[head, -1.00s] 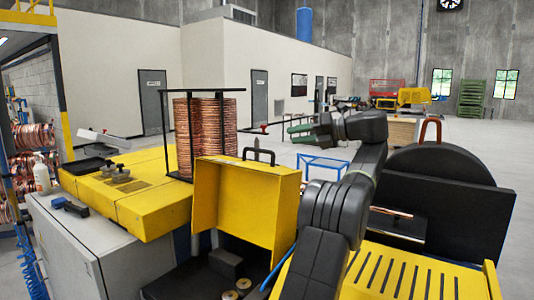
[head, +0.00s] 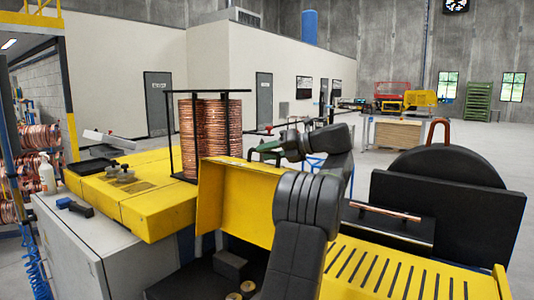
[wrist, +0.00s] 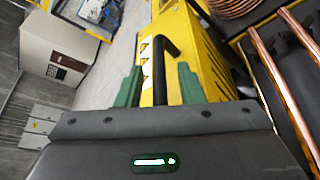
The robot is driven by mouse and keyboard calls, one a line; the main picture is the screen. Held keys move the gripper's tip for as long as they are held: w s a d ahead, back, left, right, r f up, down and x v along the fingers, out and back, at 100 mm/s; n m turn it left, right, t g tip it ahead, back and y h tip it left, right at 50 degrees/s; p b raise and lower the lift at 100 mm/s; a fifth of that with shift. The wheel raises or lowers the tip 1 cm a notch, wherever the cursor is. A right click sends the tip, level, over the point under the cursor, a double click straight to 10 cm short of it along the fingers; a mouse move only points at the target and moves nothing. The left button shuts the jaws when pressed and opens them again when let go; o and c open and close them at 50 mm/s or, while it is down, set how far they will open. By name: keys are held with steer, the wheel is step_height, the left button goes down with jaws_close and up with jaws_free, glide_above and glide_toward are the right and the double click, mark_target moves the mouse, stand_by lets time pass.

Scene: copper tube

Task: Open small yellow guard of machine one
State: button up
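The small yellow guard (head: 235,197) stands upright on the machine in the head view, its hollow side facing me. My arm hides its right part and its black handle there. In the wrist view the black handle (wrist: 160,70) reaches in between the two green fingers of my gripper (wrist: 158,88), with gaps on both sides. The yellow guard also shows behind the handle (wrist: 202,55). In the head view my gripper (head: 262,150) is just above the guard's top edge, partly hidden by my wrist. My gripper is open.
Copper coils in a black rack (head: 208,125) stand behind the guard. A yellow bench top (head: 130,190) is at left. A slotted yellow cover (head: 400,270), a copper tube (head: 385,212) and a large black rounded guard (head: 450,190) are at right.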

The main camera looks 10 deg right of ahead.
mark_target(253, 167)
steer(key=shift+w+a+f, duration=0.1)
steer(key=shift+w+a, duration=0.05)
steer(key=shift+a, duration=0.15)
jaws_close()
steer(key=shift+f, duration=0.1)
steer(key=shift+s+a+f+b, duration=0.1)
steer(key=shift+s+a+b, duration=0.1)
steer(key=shift+b, duration=0.45)
steer(key=shift+n+h, duration=0.5)
steer(key=shift+n, duration=0.1)
steer(key=s+a+b, duration=0.3)
steer(key=b, duration=0.2)
steer(key=shift+s+a+f, duration=0.15)
steer(key=shift+s+a, duration=0.1)
steer(key=shift+s+a+b, duration=0.5)
steer(key=shift+b, duration=0.1)
